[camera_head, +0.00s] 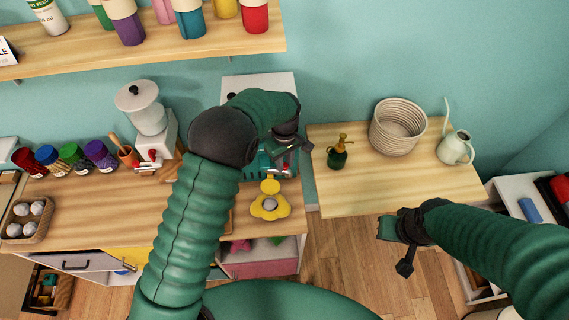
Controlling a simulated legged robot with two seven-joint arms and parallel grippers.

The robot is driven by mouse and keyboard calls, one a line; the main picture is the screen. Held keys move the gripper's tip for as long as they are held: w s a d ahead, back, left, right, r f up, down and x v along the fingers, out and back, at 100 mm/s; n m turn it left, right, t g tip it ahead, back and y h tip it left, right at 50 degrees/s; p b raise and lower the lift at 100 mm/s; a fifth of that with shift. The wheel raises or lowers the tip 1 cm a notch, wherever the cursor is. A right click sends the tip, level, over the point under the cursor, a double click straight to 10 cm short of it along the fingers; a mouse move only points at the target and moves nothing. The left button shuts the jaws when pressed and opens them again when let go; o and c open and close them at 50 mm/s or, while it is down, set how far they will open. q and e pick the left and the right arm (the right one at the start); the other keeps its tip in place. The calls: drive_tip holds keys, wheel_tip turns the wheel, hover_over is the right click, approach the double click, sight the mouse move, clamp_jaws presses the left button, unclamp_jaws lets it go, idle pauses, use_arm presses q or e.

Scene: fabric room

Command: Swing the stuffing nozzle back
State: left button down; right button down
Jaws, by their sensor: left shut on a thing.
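A teal machine (258,168) with a pale top panel (262,82) stands against the wall at the right end of the left counter. My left gripper (290,152) is at its front right, above the counter. It is shut on a small part there, with red bits showing just below the fingers. My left forearm and wrist cover much of the machine, so I cannot make out the nozzle's shape or angle. My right gripper (397,243) hangs over the floor in front of the right table, fingers apart and empty.
A yellow flower-shaped item (270,205) sits on the counter before the machine. A white hopper appliance (150,130) and several coloured jars (75,157) stand left.

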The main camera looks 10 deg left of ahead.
use_arm(q)
drive_tip(key=shift+f, duration=0.1)
idle(0.4)
drive_tip(key=c, duration=1.2)
unclamp_jaws()
wheel_tip(320, 180, up, 17)
drive_tip(key=b, duration=0.2)
drive_tip(key=shift+w, duration=0.1)
drive_tip(key=shift+c, duration=0.5)
